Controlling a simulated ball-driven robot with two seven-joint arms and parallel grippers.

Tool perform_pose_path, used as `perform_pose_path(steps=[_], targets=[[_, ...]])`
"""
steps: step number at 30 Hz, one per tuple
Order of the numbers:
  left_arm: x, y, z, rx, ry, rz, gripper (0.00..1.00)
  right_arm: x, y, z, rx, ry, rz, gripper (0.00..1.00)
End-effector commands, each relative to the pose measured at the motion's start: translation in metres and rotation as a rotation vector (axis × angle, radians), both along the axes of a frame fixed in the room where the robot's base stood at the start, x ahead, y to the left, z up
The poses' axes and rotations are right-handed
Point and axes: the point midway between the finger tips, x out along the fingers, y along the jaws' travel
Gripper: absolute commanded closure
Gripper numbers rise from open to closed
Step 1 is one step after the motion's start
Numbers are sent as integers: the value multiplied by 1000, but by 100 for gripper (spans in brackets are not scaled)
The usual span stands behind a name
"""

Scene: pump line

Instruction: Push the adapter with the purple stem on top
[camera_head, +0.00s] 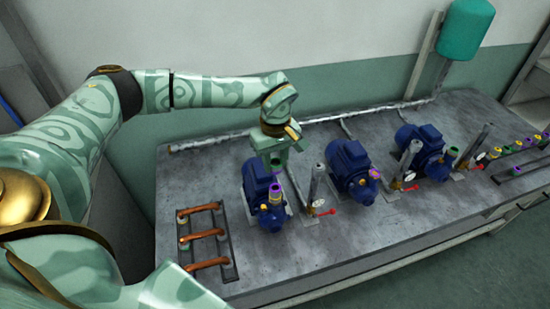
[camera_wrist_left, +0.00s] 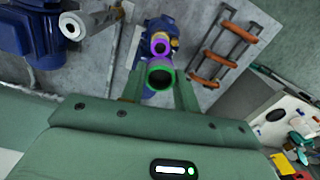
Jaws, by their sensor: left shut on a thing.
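My left gripper (camera_head: 276,163) is above the leftmost blue pump (camera_head: 258,188) and points down. It is shut on a dark adapter with a green ring (camera_wrist_left: 160,75), which sits between the two fingers in the left wrist view. A purple ring (camera_wrist_left: 160,43) shows just beyond the green one, over the pump's outlet. In the head view the purple part (camera_head: 275,188) stands on the front of that pump, just below the gripper. I cannot tell whether the held adapter touches it. My right gripper is not in view.
Two more blue pumps (camera_head: 350,170) (camera_head: 420,148) stand to the right on the grey bench (camera_head: 360,235). Upright grey pipes with gauges and red-handled valves (camera_head: 316,190) stand between them. A rack of copper pipes (camera_head: 205,237) lies at the left. Several coloured adapters (camera_head: 517,144) are at the right.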

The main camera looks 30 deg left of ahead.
Motion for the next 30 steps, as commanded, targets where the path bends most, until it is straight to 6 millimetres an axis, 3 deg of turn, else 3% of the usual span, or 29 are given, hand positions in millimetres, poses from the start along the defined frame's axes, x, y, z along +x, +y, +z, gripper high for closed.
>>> perform_pose_path(steps=[15, 30], targets=[[-1, 0, -51, 1, 2, -4, 93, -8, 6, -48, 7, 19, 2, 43], [0, 0, -60, 0, -1, -5, 93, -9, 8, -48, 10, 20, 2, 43]])
